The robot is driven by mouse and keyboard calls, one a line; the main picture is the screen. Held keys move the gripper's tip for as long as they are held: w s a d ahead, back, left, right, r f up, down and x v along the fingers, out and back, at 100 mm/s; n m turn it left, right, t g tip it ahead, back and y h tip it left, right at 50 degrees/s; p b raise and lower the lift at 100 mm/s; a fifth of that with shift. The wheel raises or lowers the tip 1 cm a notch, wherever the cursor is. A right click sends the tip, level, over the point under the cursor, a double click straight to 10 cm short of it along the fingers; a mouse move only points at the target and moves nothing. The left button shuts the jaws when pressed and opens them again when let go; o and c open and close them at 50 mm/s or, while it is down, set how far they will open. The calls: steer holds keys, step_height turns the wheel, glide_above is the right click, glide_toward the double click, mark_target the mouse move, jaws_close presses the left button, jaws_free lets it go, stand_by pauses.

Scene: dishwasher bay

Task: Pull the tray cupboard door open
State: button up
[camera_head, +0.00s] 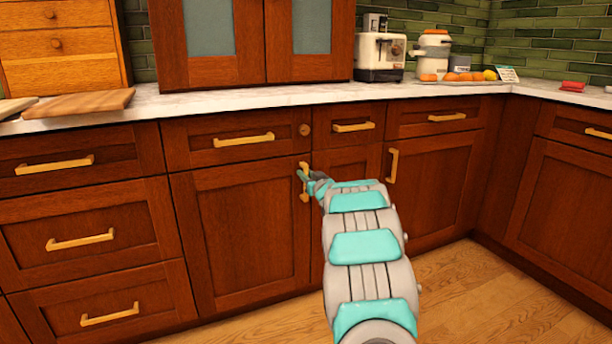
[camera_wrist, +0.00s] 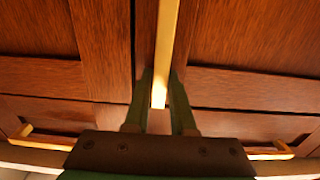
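A brown wooden cupboard door (camera_head: 245,235) stands shut below a drawer, left of centre in the head view. Its upright brass handle (camera_head: 304,186) is near the door's upper right edge. My gripper (camera_head: 310,178) is at the upper part of this handle, and my arm partly blocks the view there. In the wrist view the handle (camera_wrist: 167,40) runs down between the two fingers of my gripper (camera_wrist: 161,75). One finger is on each side, with narrow gaps showing beside the handle. Firm contact does not show. Which door is the tray cupboard is not marked.
A drawer (camera_head: 235,142) with a brass handle is above the door. A narrow door (camera_head: 345,166) adjoins it on the right, partly behind my arm. A drawer stack (camera_head: 80,215) is to the left. The wooden floor (camera_head: 480,295) in front is clear.

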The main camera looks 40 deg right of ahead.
jaws_close()
stand_by(1.0)
